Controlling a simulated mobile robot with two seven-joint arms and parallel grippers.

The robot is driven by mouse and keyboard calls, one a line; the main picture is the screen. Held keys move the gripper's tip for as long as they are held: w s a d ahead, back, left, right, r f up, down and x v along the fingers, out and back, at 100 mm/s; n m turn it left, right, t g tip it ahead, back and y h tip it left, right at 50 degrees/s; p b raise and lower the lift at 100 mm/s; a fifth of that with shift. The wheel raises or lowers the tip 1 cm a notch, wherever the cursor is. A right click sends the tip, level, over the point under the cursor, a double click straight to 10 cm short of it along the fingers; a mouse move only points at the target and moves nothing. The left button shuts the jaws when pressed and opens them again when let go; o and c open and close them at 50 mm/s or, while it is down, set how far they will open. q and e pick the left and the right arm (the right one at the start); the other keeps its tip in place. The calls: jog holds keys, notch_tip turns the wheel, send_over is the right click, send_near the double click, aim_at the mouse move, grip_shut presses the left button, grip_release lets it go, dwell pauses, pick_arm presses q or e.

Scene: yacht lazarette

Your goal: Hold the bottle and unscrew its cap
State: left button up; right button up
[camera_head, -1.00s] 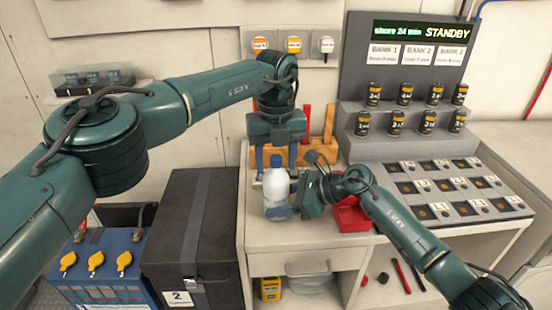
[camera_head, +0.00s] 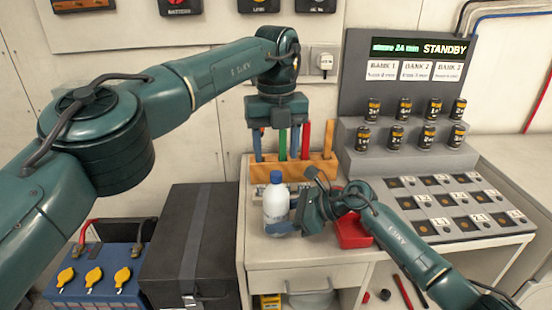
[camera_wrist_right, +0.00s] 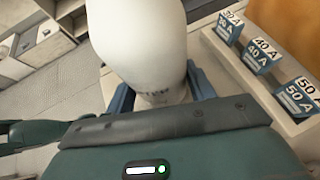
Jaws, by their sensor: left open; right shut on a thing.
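The white bottle (camera_head: 277,207) stands upright on the counter with its blue cap (camera_head: 276,176) on top. My right gripper (camera_head: 285,228) is shut on the lower part of the bottle from the right. In the right wrist view the pale bottle body (camera_wrist_right: 145,45) sits between the blue fingers of that gripper (camera_wrist_right: 160,95); the cap is out of that view. My left gripper (camera_head: 276,152) points down above the cap, with its fingers apart and nothing between them. A gap shows between its fingertips and the cap.
A wooden rack (camera_head: 318,168) with coloured tool handles stands close behind. A red tray (camera_head: 353,232) lies right of the bottle, partly behind my right arm. Labelled fuses (camera_wrist_right: 262,55) sit in a holder beside the bottle. The battery console (camera_head: 400,145) fills the right side.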

pick_arm(q)
jog(key=shift+r, duration=0.6)
pick_arm(e)
jog(key=o, duration=0.9)
jog(key=shift+o, duration=0.2)
